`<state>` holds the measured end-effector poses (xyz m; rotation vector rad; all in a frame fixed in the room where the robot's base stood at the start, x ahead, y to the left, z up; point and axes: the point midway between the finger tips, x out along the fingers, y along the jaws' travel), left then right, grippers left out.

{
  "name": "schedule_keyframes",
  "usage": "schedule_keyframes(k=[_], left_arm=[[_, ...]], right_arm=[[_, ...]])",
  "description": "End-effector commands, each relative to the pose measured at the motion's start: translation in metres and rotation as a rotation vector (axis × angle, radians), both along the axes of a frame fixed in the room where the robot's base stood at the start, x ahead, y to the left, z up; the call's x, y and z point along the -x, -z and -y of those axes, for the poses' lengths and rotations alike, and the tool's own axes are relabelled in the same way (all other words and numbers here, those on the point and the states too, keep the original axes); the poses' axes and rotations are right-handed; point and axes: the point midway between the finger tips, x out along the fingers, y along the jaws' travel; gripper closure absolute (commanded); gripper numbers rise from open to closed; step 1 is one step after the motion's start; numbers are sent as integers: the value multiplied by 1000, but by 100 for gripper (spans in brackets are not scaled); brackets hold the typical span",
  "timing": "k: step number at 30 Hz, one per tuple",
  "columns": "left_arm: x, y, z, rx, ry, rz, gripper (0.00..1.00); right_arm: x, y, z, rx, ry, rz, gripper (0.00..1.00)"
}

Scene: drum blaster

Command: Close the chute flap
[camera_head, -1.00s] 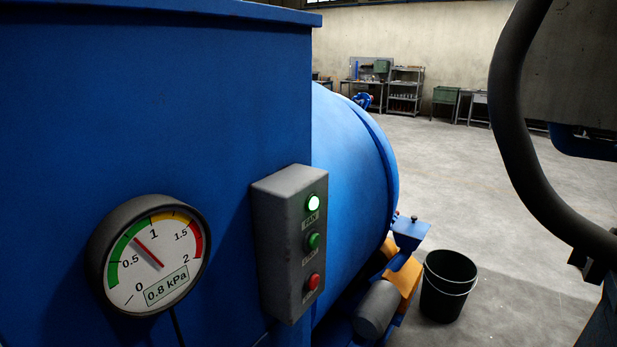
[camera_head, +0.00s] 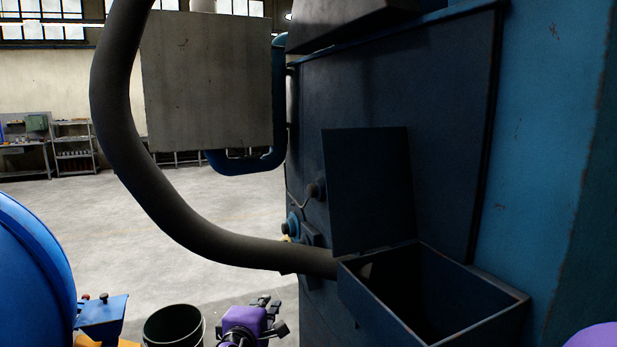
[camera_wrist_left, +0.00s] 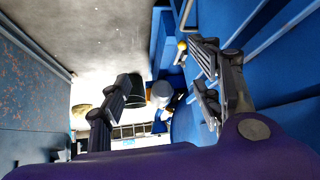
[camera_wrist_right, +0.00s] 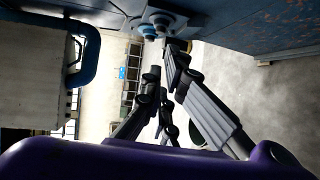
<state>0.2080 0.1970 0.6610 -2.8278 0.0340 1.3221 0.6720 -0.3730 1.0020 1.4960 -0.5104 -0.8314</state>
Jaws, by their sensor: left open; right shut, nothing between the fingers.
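The chute flap (camera_head: 368,190) is a dark flat plate in the head view. It stands upright at the back left edge of an open-topped dark chute box (camera_head: 385,312) on the blue machine, so the box mouth is uncovered. My right gripper (camera_head: 268,308), purple with dark fingers, is low in the head view, left of the box and apart from the flap. It is shut and empty; its fingers show in the right wrist view (camera_wrist_right: 163,66). My left gripper shows only in the left wrist view (camera_wrist_left: 165,78), open with nothing between its fingers. The flap cannot be made out in the wrist views.
A thick dark hose (camera_head: 165,195) curves down to the chute box's left side. A grey panel (camera_head: 207,80) hangs behind it on a blue pipe frame. A black bucket (camera_head: 173,325) stands on the floor beside a blue drum (camera_head: 30,260).

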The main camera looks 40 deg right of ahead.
Motion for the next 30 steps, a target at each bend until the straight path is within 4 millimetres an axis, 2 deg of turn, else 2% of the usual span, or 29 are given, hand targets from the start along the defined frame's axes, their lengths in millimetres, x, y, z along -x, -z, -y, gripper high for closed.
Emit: schedule_keyframes(k=[1, 2, 6, 9, 12, 15, 18, 21, 26, 30], left_arm=[[7, 8, -3, -4, -2, -14, 41], [9, 10, -4, -7, -3, -19, 41], [19, 20, -12, -20, -6, -37, 41], [22, 24, -13, -24, -4, -41, 41], [19, 25, -13, -24, -3, -34, 41], [13, 24, -12, -24, 1, -21, 41], [7, 25, -10, -22, 4, -10, 41], [3, 25, -9, -22, 5, -4, 41], [3, 23, -9, -21, 5, -3, 41], [3, 20, -9, -20, 3, -2, 41]], right_arm=[[-13, -32, 2, 41, 43, 8, 100], [-17, -52, 4, 69, 75, 5, 100], [-23, -143, 12, 160, 234, -11, 100], [-15, -203, 13, 191, 351, -31, 100], [0, -253, 11, 198, 454, -54, 100], [16, -291, 8, 190, 535, -77, 100], [29, -316, 5, 178, 589, -97, 100], [37, -329, 4, 169, 618, -109, 100], [40, -334, 14, 165, 633, -114, 100], [40, -333, 38, 166, 634, -112, 100]])
